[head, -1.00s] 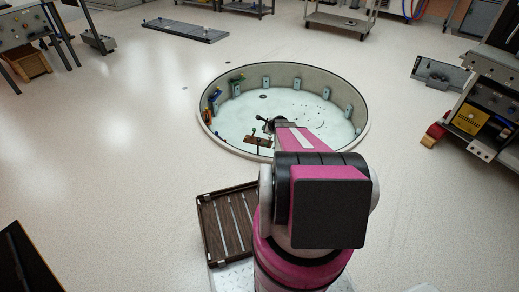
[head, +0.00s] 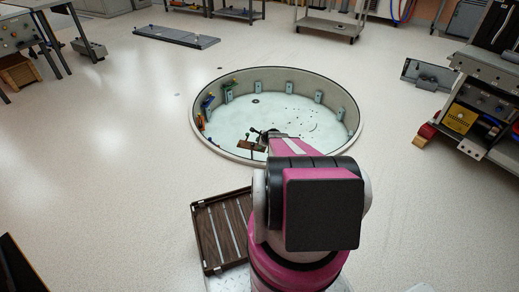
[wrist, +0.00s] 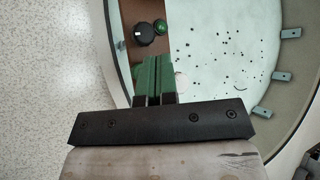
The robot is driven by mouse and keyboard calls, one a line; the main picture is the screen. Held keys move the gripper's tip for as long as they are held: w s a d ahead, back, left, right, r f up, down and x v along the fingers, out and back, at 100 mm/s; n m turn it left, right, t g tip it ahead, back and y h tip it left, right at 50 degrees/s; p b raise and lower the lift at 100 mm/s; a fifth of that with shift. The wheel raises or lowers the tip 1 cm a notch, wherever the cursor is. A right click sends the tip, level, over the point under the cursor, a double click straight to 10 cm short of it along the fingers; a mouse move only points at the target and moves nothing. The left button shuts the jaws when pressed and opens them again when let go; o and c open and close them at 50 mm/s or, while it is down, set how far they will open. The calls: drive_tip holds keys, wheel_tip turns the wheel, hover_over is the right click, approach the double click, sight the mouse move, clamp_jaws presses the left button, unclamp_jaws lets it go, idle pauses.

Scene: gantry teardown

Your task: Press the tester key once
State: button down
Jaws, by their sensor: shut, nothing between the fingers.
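A brown board (head: 247,147) with a dark upright part lies by the near rim of the round sunken pit; it looks like the tester. In the wrist view the brown board (wrist: 131,22) carries a black round knob (wrist: 144,34) and a small dark-green round piece (wrist: 160,26). I cannot tell for sure which is the key. My gripper (wrist: 154,62) has green fingers that are shut and empty. The fingertips appear just below the knob in the wrist view; I cannot tell whether they touch anything. In the head view my arm mostly hides the gripper (head: 270,134).
The round pit (head: 356,125) has a pale floor with dark specks and several small plates around its wall. A brown slatted tray (head: 198,240) lies left of my arm. A bench with yellow equipment (head: 460,117) stands at right.

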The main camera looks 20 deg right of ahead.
sight(259, 148)
drive_tip(key=shift+f, duration=1.6)
idle(0.9)
drive_tip(key=shift+f, duration=0.4)
drive_tip(key=shift+f, duration=0.5)
idle(0.8)
drive_tip(key=shift+r, duration=0.95)
drive_tip(key=shift+r, duration=2.5)
